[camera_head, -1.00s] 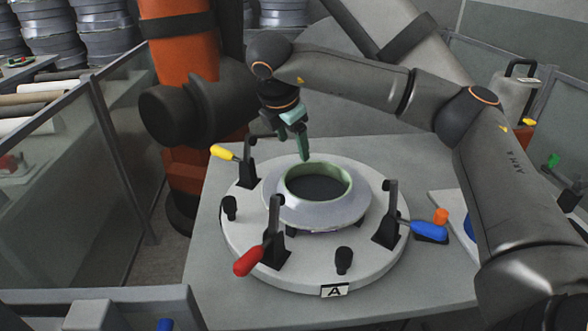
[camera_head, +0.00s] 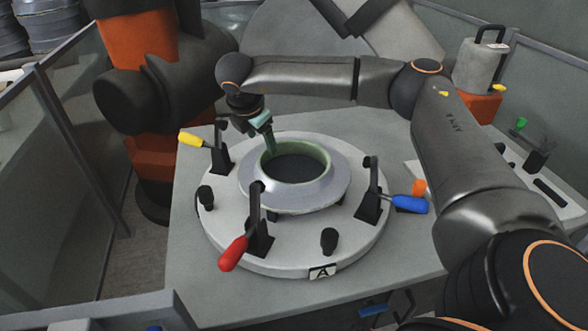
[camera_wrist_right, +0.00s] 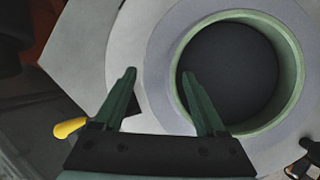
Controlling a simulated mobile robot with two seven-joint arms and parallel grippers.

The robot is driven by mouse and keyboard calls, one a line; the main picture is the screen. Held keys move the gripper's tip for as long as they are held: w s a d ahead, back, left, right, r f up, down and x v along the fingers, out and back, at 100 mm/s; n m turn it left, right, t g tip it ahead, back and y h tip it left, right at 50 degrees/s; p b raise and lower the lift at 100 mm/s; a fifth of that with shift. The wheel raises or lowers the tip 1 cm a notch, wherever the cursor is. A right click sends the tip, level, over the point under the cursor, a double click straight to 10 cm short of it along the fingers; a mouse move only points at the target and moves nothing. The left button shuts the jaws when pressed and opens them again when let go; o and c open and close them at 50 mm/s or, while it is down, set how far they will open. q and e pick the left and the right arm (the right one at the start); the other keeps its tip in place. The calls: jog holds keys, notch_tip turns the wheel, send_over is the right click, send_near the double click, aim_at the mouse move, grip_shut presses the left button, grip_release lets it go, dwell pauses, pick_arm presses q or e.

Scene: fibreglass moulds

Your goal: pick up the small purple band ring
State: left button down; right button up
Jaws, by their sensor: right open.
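A pale grey-purple flanged ring (camera_head: 325,187) with a green inner rim lies flat on a round light-grey plate (camera_head: 225,232); it is the only purplish ring that shows. The ring also fills the right of the right wrist view (camera_wrist_right: 168,100). My right gripper (camera_head: 268,145) is at the ring's back-left side, fingers pointing down. In the right wrist view my right gripper (camera_wrist_right: 159,73) is open and empty. One finger overlaps the green inner rim and the other lies outside it; contact cannot be told. My left gripper is not in view.
Clamps with yellow (camera_head: 192,139), red (camera_head: 232,253) and blue (camera_head: 410,204) handles and several black knobs stand around the ring on the plate. The grey table (camera_head: 190,285) has bare room at front left. A grey canister (camera_head: 480,68) stands at the back right.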

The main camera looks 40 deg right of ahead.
aim_at(262, 145)
jog(key=x, duration=0.3)
jog(key=shift+w+f, duration=0.1)
jog(key=shift+f, duration=0.2)
grip_shut()
dwell(0.3)
jog(key=shift+r, duration=0.1)
